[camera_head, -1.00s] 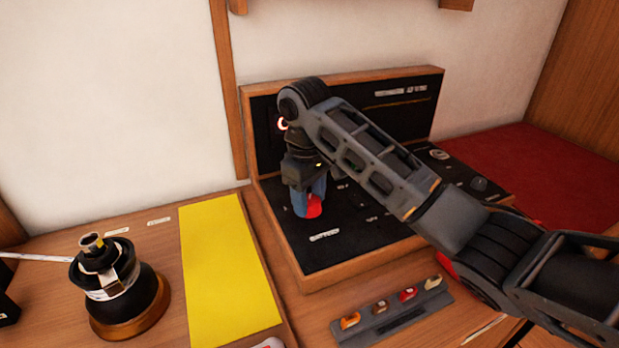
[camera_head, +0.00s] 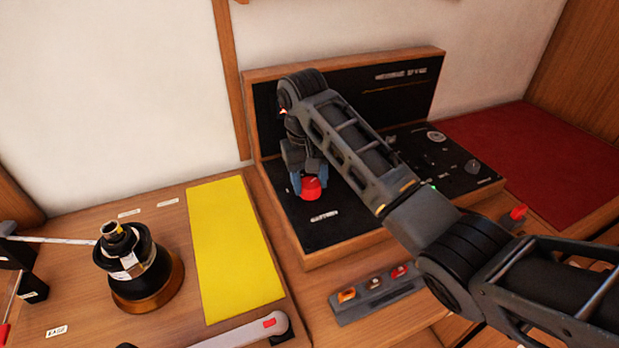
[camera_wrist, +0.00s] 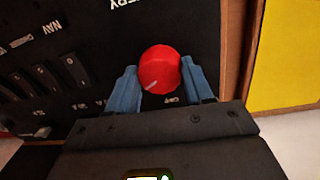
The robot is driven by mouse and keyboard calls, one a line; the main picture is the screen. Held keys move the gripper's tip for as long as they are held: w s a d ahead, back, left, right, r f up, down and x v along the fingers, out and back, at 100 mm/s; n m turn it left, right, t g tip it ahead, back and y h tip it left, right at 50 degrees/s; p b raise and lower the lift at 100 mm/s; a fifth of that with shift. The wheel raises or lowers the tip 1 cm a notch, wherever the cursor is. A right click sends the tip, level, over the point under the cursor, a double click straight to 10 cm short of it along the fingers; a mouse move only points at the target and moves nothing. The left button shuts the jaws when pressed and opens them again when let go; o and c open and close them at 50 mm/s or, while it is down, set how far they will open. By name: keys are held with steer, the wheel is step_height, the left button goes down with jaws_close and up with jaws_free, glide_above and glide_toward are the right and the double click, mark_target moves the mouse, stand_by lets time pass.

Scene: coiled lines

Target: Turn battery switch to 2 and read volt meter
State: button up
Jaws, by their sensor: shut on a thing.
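The battery switch is a round red knob (camera_head: 311,188) on the black panel (camera_head: 375,205), at the panel's left part. In the wrist view the red knob (camera_wrist: 159,69) shows a pale pointer line at its lower left, near an "OFF" label below it. My gripper (camera_head: 309,183) points down at the panel with its blue fingers on either side of the knob. In the wrist view my gripper (camera_wrist: 160,84) is shut on the knob. My arm covers much of the panel, and no volt meter reading can be made out.
A yellow mat (camera_head: 236,250) lies left of the panel box. A black winch (camera_head: 135,265) stands at the far left, and a grey handle (camera_head: 245,332) lies at the front. A strip with colored pieces (camera_head: 372,296) lies in front of the panel. A red cushion (camera_head: 545,160) is at the right.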

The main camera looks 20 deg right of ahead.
mark_target(308, 184)
steer(key=shift+f, duration=0.1)
steer(key=o, duration=1)
step_height(308, 184, up, 7)
steer(key=shift+w+a+f, duration=0.1)
steer(key=shift+a, duration=0.05)
steer(key=shift+r, duration=0.55)
